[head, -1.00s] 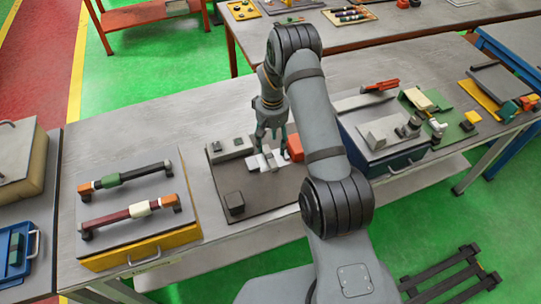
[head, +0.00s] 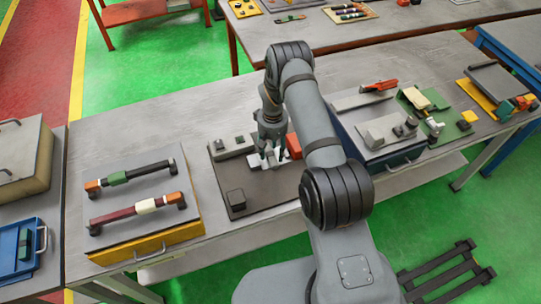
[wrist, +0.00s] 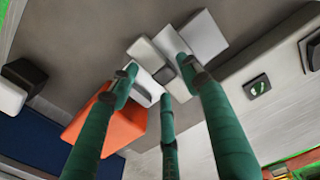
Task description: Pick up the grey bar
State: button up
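A cluster of pale grey bars and blocks lies on a dark grey plate (head: 265,198) on the bench. In the wrist view a pale grey bar (wrist: 146,52) lies beside another light block (wrist: 203,36), with a small darker grey piece (wrist: 163,75) near them; I cannot tell which is the named grey bar. My gripper (head: 268,158) is low over the cluster, fingers pointing down. Its three green fingers (wrist: 162,78) are spread, with tips close around the pieces. I see no grip on anything; contact is unclear. The fingers partly hide the pieces.
An orange block (wrist: 105,118) stands right beside the fingers. A tray with handles (head: 146,240) is to the left. A blue box (head: 392,165) topped with parts stands to the right.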

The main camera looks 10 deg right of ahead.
jog(key=c, duration=1)
jog(key=shift+c, duration=0.7)
jog(key=shift+r, duration=0.15)
